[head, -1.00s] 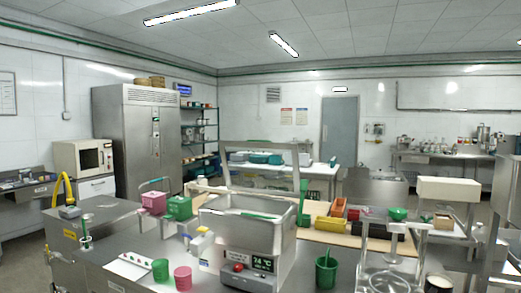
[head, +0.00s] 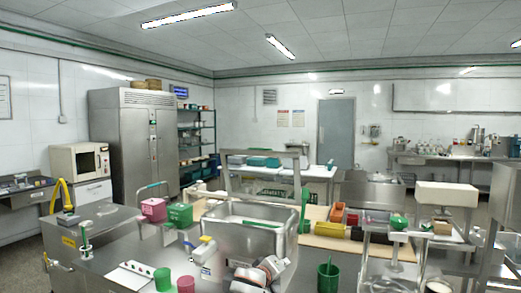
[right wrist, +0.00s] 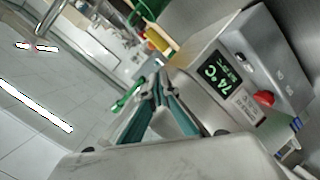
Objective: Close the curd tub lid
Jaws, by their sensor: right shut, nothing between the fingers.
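The curd tub (head: 243,236) is a steel rectangular tub in the middle of the head view, with a green-edged tool lying in it. Its lid (head: 262,154) stands raised at the back as an upright frame with a grey top bar, and background shows through it. My right gripper (head: 262,272) is at the tub's front, low in the head view, mostly foreshortened. In the right wrist view its teal fingers (right wrist: 160,98) are together and empty, beside the tub's control box (right wrist: 235,78) with a green-lit display and red button. My left gripper is not in view.
Left of the tub are a blue-and-yellow valve handle (head: 203,246), a white card (head: 130,275), and green and pink cups (head: 163,279). Right are a green container (head: 328,276) and a metal stand (head: 397,240).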

